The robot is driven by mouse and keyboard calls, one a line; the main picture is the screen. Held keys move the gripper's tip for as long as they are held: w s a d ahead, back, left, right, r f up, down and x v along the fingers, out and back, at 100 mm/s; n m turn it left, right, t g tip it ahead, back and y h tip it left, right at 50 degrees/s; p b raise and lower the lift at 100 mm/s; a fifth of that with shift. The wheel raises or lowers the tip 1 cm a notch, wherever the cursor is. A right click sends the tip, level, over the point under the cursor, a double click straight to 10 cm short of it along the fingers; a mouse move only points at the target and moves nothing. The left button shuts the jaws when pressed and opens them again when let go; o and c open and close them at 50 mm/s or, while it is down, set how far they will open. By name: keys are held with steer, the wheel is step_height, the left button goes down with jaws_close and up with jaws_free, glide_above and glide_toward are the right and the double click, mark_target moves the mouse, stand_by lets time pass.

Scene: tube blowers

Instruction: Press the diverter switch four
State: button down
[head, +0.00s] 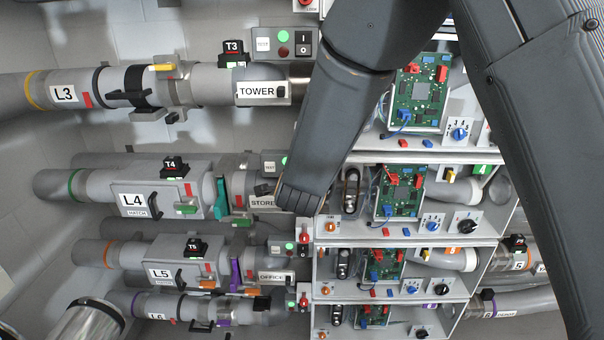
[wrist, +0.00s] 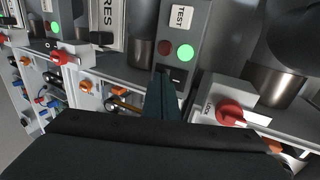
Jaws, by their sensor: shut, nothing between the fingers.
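Row four carries the pipe unit marked L4 (head: 132,200) and the STORES label (head: 263,202). My gripper (head: 264,189) is shut and empty. In the wrist view its fingertips (wrist: 162,78) are at the rocker's end of the box; I cannot tell whether they touch it.
A red lock knob (wrist: 230,112) stands right of my fingers in the wrist view. Shelves with circuit boards (head: 400,192) and knobs lie to the right. Similar pipe rows L3 (head: 66,94) and L5 (head: 160,272) run above and below.

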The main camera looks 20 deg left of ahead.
stand_by(0.3)
steer(key=shift+w+f+t+b, duration=0.15)
steer(key=shift+t+b, duration=0.15)
steer(key=shift+b, duration=0.75)
steer(key=shift+r, duration=0.2)
steer(key=shift+a+r+p, duration=0.1)
steer(key=shift+r+p, duration=0.3)
steer(key=shift+r, duration=0.4)
steer(key=b+v, duration=0.1)
steer(key=v, duration=1.3)
steer(key=shift+w+r+b, duration=0.2)
steer(key=shift+r+b, duration=0.05)
steer(key=shift+b, duration=0.1)
